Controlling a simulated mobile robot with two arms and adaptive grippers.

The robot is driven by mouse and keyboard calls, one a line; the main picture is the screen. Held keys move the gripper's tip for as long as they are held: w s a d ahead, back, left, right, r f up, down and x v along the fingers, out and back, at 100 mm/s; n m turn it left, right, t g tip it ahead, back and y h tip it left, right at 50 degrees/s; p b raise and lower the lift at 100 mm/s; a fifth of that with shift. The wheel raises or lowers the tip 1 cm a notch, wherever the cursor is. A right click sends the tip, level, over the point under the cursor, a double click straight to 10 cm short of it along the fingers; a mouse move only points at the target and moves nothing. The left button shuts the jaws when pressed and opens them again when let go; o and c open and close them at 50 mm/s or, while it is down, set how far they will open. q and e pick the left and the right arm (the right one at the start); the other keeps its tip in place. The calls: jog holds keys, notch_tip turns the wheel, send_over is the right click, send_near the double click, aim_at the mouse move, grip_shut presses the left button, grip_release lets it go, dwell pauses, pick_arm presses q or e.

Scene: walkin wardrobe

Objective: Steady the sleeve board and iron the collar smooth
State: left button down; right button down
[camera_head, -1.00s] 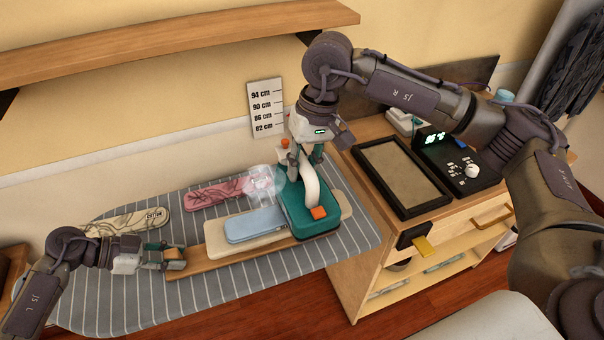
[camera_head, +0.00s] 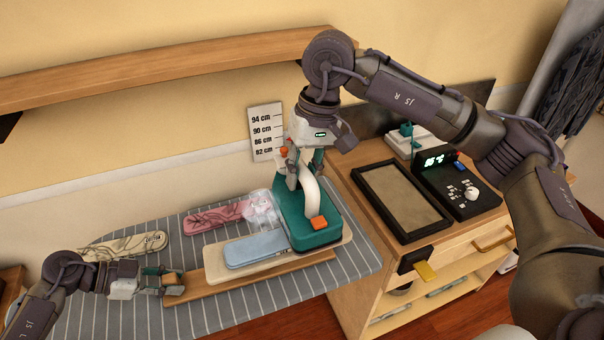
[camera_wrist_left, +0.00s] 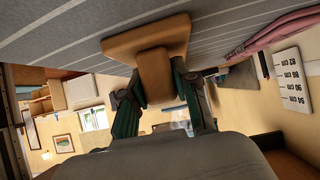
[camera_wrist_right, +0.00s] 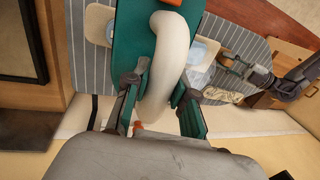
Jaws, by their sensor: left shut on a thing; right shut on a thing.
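The sleeve board (camera_head: 210,286) is a long wooden base with a cream padded top (camera_head: 213,262), on the striped ironing board. A light blue collar piece (camera_head: 255,248) lies flat on the padding. My left gripper (camera_head: 172,284) is shut on the wooden block at the board's left end, also seen in the left wrist view (camera_wrist_left: 155,75). The teal iron (camera_head: 300,226), with an orange button, sits at the collar's right end and hides whatever is under it. My right gripper (camera_head: 304,172) is shut on its white handle, which shows in the right wrist view (camera_wrist_right: 172,55).
A pink piece (camera_head: 214,217) and a cream patterned piece (camera_head: 125,246) lie behind on the striped ironing board (camera_head: 205,321). A whitish translucent puff (camera_head: 261,208) hangs beside the iron. A cabinet with a framed pad (camera_head: 440,219) and a black control panel (camera_head: 455,188) stands right.

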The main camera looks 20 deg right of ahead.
jog(key=shift+r, duration=0.1)
pick_arm(q)
jog(key=c, duration=0.8)
grip_release()
